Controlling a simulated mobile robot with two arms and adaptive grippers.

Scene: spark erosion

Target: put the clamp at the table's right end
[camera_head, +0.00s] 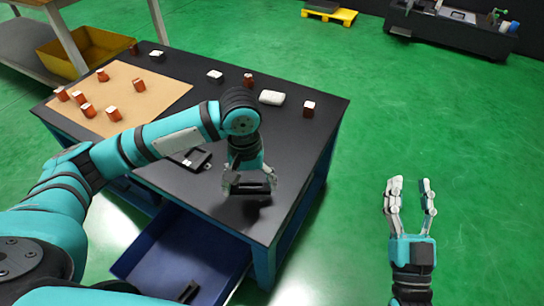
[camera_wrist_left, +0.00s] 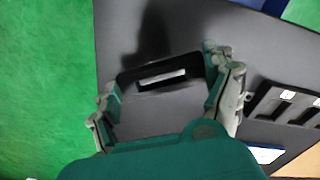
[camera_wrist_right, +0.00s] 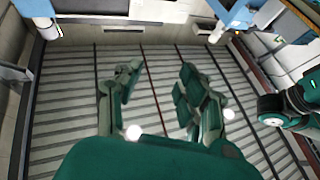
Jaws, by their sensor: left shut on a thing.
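My left gripper (camera_head: 249,184) is shut on a dark block-like piece, which I take to be the clamp (camera_head: 251,188). It is over the near right part of the black table (camera_head: 222,205). In the left wrist view the clamp (camera_wrist_left: 160,68) lies between both fingers, black with a pale slot in its face. A dark shadow lies on the table near it; I cannot tell whether it touches the top. My right gripper (camera_head: 411,184) is open and empty, off the table's right side over the green floor.
A black frame with pale parts (camera_head: 191,159) lies left of my left gripper. A pale block (camera_head: 272,98) and several small red-brown blocks stand further back, some on a tan mat (camera_head: 150,88). A blue drawer (camera_head: 180,250) sticks out in front.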

